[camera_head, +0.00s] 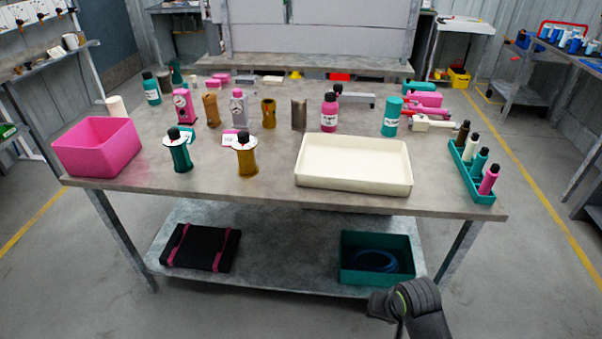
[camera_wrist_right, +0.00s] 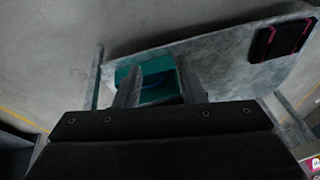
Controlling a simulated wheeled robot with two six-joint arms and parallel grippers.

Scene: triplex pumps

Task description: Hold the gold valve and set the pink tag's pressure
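A gold valve (camera_head: 246,158) with a black knob on top stands upright near the table's front edge, left of the cream tray. A small white and pink tag (camera_head: 230,136) is beside its top; its writing is too small to read. A similar teal valve (camera_head: 179,154) with a black knob stands to its left. My right gripper (camera_wrist_right: 160,82) shows in the right wrist view with its two fingers apart and nothing between them. It is low in front of the table, far from the valves. My left gripper is not in view.
A pink bin (camera_head: 98,149) stands at the table's left, a cream tray (camera_head: 352,182) at the front right, and a teal rack (camera_head: 470,176) of bottles at the right edge. Several bottles and cylinders stand behind the valves. The lower shelf (camera_head: 285,268) holds a teal crate (camera_head: 378,275).

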